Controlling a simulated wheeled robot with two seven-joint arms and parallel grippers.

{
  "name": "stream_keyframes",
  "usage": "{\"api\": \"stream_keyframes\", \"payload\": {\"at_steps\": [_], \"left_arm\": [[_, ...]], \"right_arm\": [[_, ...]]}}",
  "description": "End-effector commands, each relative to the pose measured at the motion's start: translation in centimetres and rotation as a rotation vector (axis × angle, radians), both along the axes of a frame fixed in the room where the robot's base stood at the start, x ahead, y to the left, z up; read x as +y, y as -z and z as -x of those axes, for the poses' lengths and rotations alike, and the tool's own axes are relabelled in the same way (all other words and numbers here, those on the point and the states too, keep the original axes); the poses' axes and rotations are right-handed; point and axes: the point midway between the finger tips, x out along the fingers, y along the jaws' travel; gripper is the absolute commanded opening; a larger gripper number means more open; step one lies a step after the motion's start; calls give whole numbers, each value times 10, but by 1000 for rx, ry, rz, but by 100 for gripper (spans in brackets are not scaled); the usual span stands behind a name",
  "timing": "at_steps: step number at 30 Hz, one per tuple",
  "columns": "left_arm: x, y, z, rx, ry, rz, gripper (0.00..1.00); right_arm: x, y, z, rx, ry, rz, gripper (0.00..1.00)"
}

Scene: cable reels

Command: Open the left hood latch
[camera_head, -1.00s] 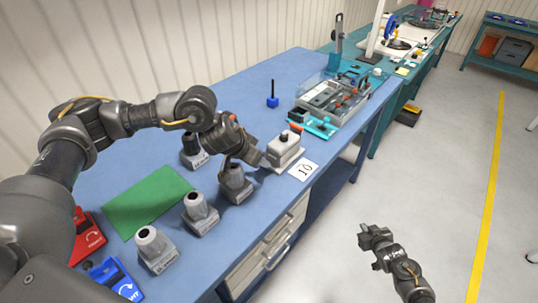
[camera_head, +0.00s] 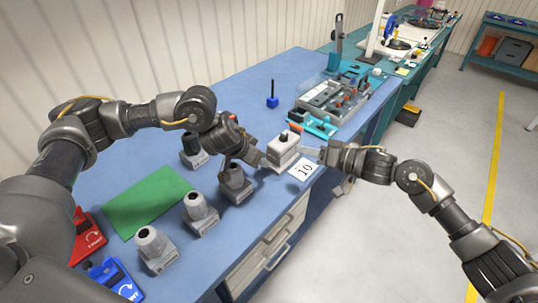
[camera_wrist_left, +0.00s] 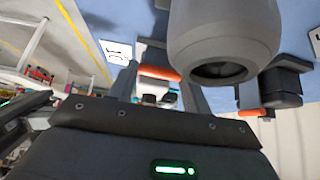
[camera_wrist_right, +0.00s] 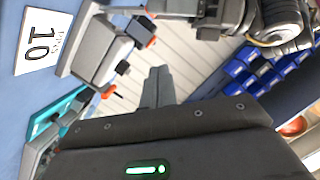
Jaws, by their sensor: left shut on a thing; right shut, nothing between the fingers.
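The hood connector (camera_head: 283,151), a light grey block with a black top, sits on the bench behind the card marked 10. It also shows in the right wrist view (camera_wrist_right: 97,50), with orange-tipped levers by it. My left gripper (camera_head: 264,160) is shut at its left side; its fingers hide the part held. In the left wrist view an orange lever (camera_wrist_left: 160,73) shows by the fingers. My right gripper (camera_head: 311,151) is shut and empty just right of the connector; its closed fingers (camera_wrist_right: 158,86) show in the right wrist view. Contact there cannot be told.
Several grey cylindrical hoods (camera_head: 200,212) stand left of the connector, one (camera_wrist_left: 222,40) close to my left gripper. A teal fixture (camera_head: 320,127) and clear tray (camera_head: 335,97) stand beyond. The card (camera_head: 304,169) lies at the bench's front edge.

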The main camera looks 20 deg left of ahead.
Motion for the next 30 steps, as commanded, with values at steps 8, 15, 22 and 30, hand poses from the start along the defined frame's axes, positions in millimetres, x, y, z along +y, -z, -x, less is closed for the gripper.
{"api": "stream_keyframes", "payload": {"at_steps": [8, 15, 22, 30], "left_arm": [[0, 1, 0, 1, -1, -1, 8], [0, 1, 0, 1, -1, -1, 8], [0, 1, 0, 1, -1, -1, 8], [1, 1, 0, 1, -1, -1, 8]], "right_arm": [[9, 2, -3, 10, 4, -4, 0], [51, 9, -12, 8, 3, -3, 0], [96, 18, -22, 8, 4, -3, 0], [103, 44, -3, 8, 6, -2, 0]]}}
